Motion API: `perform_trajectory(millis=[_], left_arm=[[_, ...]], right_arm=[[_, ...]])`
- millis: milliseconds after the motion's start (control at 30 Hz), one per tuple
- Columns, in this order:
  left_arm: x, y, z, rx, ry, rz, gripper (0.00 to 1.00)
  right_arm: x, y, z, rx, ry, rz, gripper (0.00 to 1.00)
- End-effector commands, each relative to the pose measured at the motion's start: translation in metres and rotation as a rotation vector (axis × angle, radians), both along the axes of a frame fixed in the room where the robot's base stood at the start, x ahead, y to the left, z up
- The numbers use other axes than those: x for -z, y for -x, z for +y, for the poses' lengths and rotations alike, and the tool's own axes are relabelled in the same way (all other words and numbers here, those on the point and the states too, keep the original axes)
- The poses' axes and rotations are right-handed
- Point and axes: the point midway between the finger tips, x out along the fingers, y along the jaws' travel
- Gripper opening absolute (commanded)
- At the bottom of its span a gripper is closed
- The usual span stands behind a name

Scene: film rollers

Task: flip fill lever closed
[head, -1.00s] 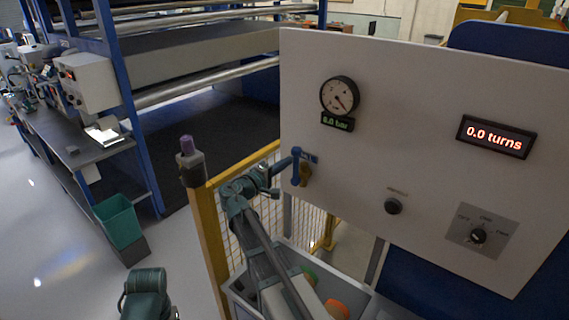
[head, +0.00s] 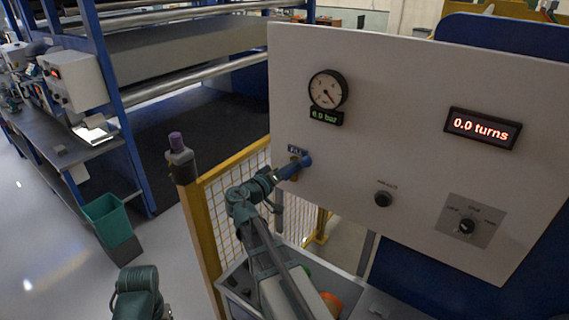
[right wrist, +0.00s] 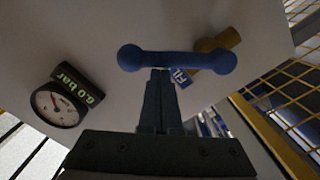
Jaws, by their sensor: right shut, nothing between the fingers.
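The fill lever (head: 294,168) is a blue bar with rounded ends on the white panel (head: 400,120), just under the FILL label (head: 297,150). In the head view it lies slantwise, close to level, its right end higher. In the right wrist view the lever (right wrist: 176,61) crosses in front of a brass fitting (right wrist: 219,42). My right gripper (head: 273,177) is shut and empty at the lever's left part. In the wrist view its fingertips (right wrist: 160,74) meet the bar's edge; I cannot tell whether they touch.
A round gauge (head: 328,89) reading 6.0 bar, a 0.0 turns display (head: 482,128), a black button (head: 383,199) and a selector knob (head: 466,226) are on the panel. A yellow-framed mesh fence (head: 234,166) stands behind my right arm. A green bin (head: 108,219) is at left.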

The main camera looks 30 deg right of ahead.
Motion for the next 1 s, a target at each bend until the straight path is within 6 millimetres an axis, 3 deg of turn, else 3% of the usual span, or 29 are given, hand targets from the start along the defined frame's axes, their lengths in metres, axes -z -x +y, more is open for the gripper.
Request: perform_trajectory(millis=[300, 633, 1000], left_arm=[[0.015, 0.0, 0.0, 0.003, -0.001, 0.0, 0.69], [0.032, 0.0, 0.0, 0.005, -0.001, 0.0, 0.69], [0.045, 0.0, 0.0, 0.004, -0.001, 0.0, 0.69]], right_arm=[[0.017, 0.021, -0.008, 0.001, -0.116, -0.277, 0.0], [0.035, 0.031, -0.013, 0.0, -0.222, -0.535, 0.0], [0.048, 0.033, -0.014, 0.0, -0.219, -0.525, 0.0]])
